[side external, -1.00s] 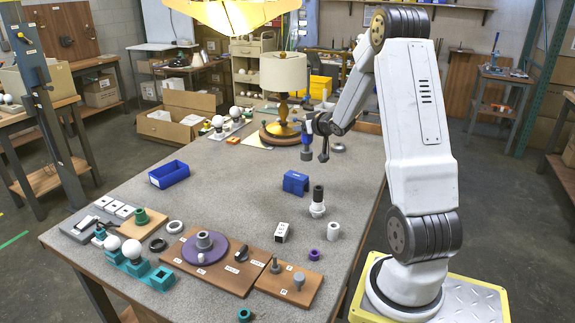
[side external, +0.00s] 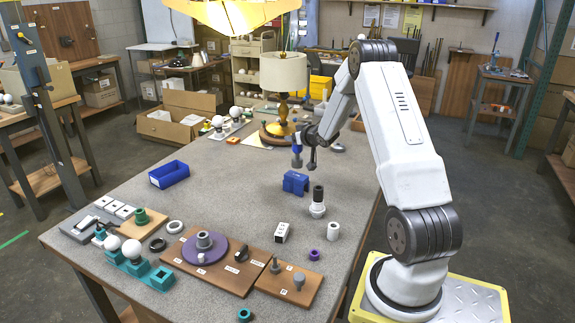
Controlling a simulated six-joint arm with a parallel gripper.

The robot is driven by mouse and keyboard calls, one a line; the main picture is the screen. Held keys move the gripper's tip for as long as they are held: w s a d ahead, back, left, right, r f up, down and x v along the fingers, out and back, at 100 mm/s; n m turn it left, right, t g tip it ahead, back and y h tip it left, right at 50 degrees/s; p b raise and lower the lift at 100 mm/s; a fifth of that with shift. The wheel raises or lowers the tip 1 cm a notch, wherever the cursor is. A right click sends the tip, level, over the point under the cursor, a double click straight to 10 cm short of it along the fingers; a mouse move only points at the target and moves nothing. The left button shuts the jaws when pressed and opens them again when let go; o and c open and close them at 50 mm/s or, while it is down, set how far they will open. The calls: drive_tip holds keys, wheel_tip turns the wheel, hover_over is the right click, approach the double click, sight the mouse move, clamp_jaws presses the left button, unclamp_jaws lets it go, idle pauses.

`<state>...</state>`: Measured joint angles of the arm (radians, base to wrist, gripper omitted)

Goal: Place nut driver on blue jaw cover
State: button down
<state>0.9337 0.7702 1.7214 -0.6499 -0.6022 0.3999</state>
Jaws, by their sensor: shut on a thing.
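The nut driver (side external: 297,156), with a blue upper part and a grey lower end, hangs upright in my gripper (side external: 304,148). My gripper is shut on it; the fingertips are small and partly hidden at this distance. The blue jaw cover (side external: 296,182) is a blue block with a notch in its underside, standing on the grey table. The nut driver's lower end is a little above the jaw cover in the picture, apart from it. I cannot tell from this one view how exactly they line up.
A white-and-black stacked part (side external: 317,203) stands just right of the jaw cover. A blue bin (side external: 169,174) is to the left and a lamp (side external: 283,92) stands behind. Wooden boards with parts (side external: 210,262) lie at the front.

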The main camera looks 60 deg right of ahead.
drive_tip(key=shift+w+d+f, duration=0.1)
drive_tip(key=shift+f, duration=0.8)
drive_tip(key=shift+w+d+f, duration=0.1)
drive_tip(key=shift+f, duration=0.8)
drive_tip(key=shift+f, duration=0.2)
drive_tip(key=shift+c, duration=1)
unclamp_jaws()
drive_tip(key=shift+r, duration=0.1)
drive_tip(key=v, duration=1.2)
